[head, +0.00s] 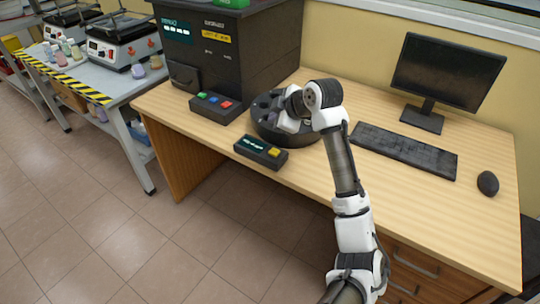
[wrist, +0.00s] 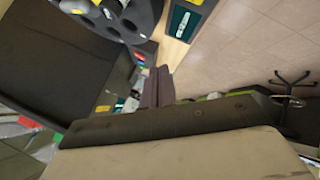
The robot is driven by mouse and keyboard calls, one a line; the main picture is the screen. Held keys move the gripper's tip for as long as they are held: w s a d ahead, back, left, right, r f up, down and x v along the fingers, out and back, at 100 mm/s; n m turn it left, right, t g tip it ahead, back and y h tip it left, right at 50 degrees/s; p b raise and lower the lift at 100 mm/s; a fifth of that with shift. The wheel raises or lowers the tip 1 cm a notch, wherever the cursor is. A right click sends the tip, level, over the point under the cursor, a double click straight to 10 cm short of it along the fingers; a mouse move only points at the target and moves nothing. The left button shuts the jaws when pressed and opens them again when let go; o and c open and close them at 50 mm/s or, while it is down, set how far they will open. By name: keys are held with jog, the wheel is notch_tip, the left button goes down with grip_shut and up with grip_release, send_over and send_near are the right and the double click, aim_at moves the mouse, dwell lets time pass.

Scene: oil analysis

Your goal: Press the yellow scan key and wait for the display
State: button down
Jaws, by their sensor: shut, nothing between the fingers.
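The small dark scanner box (head: 250,154) lies near the front edge of the desk. Its yellow key (head: 274,153) is at the right end of its top, beside a lit teal display (head: 255,143) whose text is too small to read. The display also shows at the top of the wrist view (wrist: 184,22). My gripper (head: 280,123) is over the round black carousel, behind and to the right of the box, apart from the yellow key. It is shut and empty. Its fingertips are partly hidden by the wrist in the head view.
The black carousel (head: 262,128) with round wells stands under my gripper. A tall dark analyser (head: 225,70) with a panel of coloured buttons (head: 215,104) is to the left. A keyboard (head: 403,150), monitor (head: 447,70) and mouse (head: 487,183) are to the right.

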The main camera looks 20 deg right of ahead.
aim_at(277, 153)
jog(key=shift+s+d+f, duration=0.2)
jog(key=shift+s+d, duration=0.05)
jog(key=shift+d, duration=0.05)
notch_tip(277, 153, down, 9)
jog(key=b, duration=0.6)
jog(key=shift+r, duration=0.1)
dwell(2.0)
jog(key=shift+f+b, duration=0.35)
jog(key=shift+f, duration=0.05)
jog(key=shift+f+b, duration=0.4)
jog(key=shift+f, duration=0.15)
dwell(0.6)
jog(key=shift+r, duration=0.15)
jog(key=shift+r+p, duration=0.65)
jog(key=shift+r, duration=0.15)
